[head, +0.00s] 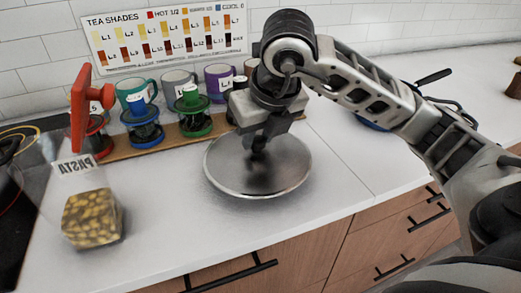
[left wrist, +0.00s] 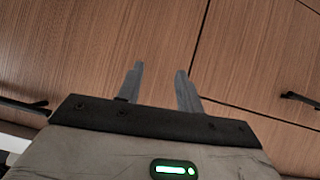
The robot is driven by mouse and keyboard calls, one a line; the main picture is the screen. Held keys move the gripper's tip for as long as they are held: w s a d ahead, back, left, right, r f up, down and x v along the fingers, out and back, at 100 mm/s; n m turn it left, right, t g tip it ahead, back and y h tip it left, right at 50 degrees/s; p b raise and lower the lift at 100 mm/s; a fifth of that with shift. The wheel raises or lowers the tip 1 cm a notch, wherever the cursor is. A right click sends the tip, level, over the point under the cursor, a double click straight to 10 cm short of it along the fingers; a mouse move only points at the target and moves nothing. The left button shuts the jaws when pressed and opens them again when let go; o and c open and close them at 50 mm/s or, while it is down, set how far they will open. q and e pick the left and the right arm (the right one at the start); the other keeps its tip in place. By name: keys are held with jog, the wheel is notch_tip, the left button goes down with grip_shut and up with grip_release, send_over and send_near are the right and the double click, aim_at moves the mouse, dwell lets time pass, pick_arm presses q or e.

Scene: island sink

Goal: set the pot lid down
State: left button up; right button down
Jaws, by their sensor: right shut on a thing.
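The pot lid (head: 225,172) is a round, grey, shiny disc in the middle of the head view. It is at or just above the white countertop; I cannot tell whether it touches. My right gripper (head: 259,143) comes down from above and is shut on the lid's knob, which the fingers mostly hide. My left gripper (left wrist: 158,88) shows in the left wrist view with its two fingers apart and nothing between them, in front of wooden cabinet fronts. It is not in the head view.
A clear pasta bag (head: 92,218) stands at the left. A dark pan (head: 372,122) is at the right, behind my arm. Counter (head: 335,190) right of the lid is clear.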

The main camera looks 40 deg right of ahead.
aim_at(263, 142)
jog(key=f, duration=0.3)
jog(key=shift+w+d+f, duration=0.1)
jog(key=shift+d, duration=0.2)
jog(key=shift+f, duration=0.2)
jog(key=shift+f, duration=0.2)
jog(key=c, duration=1.1)
grip_release()
jog(key=shift+r, duration=0.1)
